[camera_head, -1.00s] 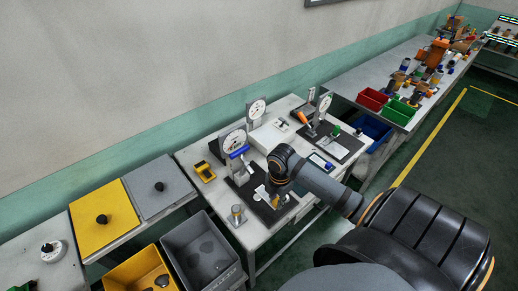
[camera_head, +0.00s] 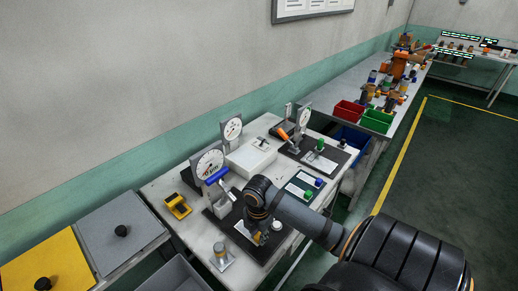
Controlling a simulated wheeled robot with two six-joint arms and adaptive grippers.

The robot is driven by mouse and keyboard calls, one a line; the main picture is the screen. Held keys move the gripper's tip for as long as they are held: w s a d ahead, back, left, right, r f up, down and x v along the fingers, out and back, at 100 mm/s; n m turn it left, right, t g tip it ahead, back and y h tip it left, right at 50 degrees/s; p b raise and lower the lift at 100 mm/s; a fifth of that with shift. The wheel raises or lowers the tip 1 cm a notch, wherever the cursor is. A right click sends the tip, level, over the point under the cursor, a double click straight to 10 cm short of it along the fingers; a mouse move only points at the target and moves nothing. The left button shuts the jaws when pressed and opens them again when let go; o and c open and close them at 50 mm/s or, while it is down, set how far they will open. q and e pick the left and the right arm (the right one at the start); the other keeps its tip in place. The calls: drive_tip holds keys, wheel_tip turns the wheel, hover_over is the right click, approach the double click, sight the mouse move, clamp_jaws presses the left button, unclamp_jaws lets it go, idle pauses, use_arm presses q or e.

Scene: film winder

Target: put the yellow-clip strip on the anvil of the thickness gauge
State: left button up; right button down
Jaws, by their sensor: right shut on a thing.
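The thickness gauge (camera_head: 209,162) stands at the left of the bench, with a round white dial and a blue lever (camera_head: 216,177). Its anvil is low under the dial and too small to make out clearly. My right gripper (camera_head: 261,238) points down over the dark mat in front and to the right of this gauge, apart from it. It is shut, with a small yellow spot at its fingers that looks like the strip's yellow clip; the rest of the strip is not clear. A pale flat piece (camera_head: 243,230) shows just left of the fingers. My left gripper is out of view.
A yellow-and-black holder (camera_head: 177,206) is left of the gauge, and a metal cylinder on a plate (camera_head: 220,257) is in front. Behind are a second dial (camera_head: 231,128), a white box (camera_head: 250,157) and an orange-handled device (camera_head: 284,135). My right arm covers the bench's front right.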

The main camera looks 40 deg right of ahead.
drive_tip(key=shift+s, duration=0.1)
drive_tip(key=c, duration=1.5)
unclamp_jaws()
drive_tip(key=shift+a+f, duration=0.1)
drive_tip(key=shift+c, duration=0.2)
drive_tip(key=o, duration=0.4)
drive_tip(key=shift+c, duration=0.2)
drive_tip(key=shift+r, duration=0.4)
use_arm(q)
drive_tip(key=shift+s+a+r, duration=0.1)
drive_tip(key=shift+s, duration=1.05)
use_arm(e)
wheel_tip(320, 180, up, 12)
drive_tip(key=shift+f, duration=0.2)
